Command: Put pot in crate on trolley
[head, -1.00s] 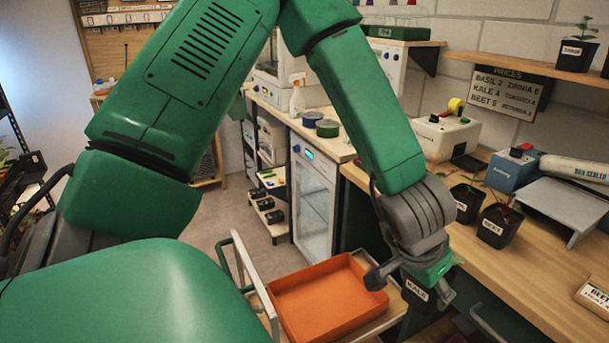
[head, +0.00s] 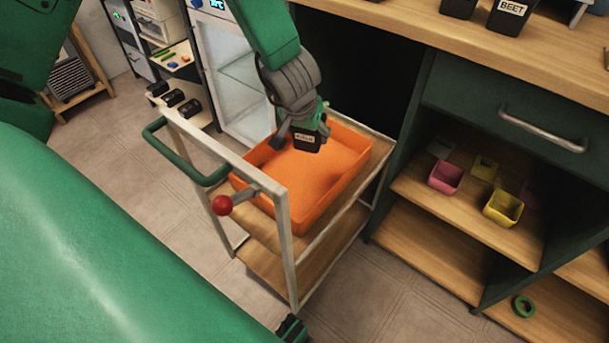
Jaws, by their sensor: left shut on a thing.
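My left gripper (head: 301,134) is shut on a small black pot (head: 307,145) with a pale label. It holds the pot over the orange crate (head: 345,197), towards the crate's back left part. The pot looks upright. I cannot tell whether its base touches the crate floor, and the gripper hides its top. The crate is a shallow open box on the top shelf of the trolley (head: 283,215), and its visible floor is bare.
Pink (head: 445,177) and yellow (head: 503,208) pots sit on a shelf at right. Tiled floor lies in front.

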